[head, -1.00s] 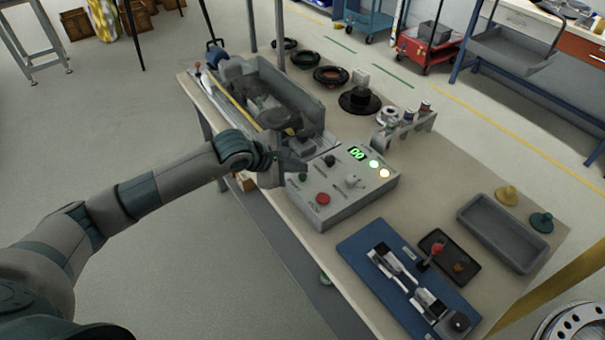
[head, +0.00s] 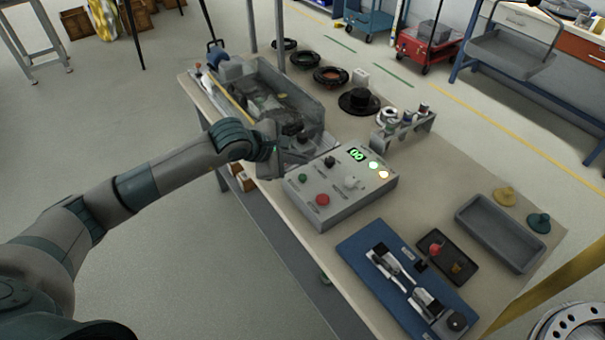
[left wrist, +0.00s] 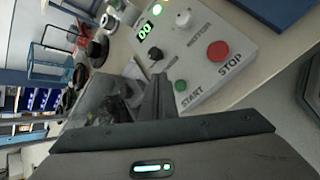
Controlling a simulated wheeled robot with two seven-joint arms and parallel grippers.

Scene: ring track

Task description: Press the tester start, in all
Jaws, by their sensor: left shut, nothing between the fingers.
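The tester (head: 345,200) is a grey box on the bench with a green digital display (head: 356,155), lit lamps, knobs and a red stop button (head: 322,200). Its green start button (head: 303,178) sits at the left end of the panel. In the left wrist view the start button (left wrist: 181,86) is beside the label START, close to the fingertips. My left gripper (head: 300,157) is shut and empty, just behind and above the panel's left edge, apart from the start button. My right gripper is not in view.
A clear-sided machine (head: 270,100) stands behind my left gripper. A rack with small reels (head: 405,122) is behind the tester. A blue fixture board (head: 385,270), a dark tray (head: 447,256) and a grey bin (head: 500,233) lie to the right.

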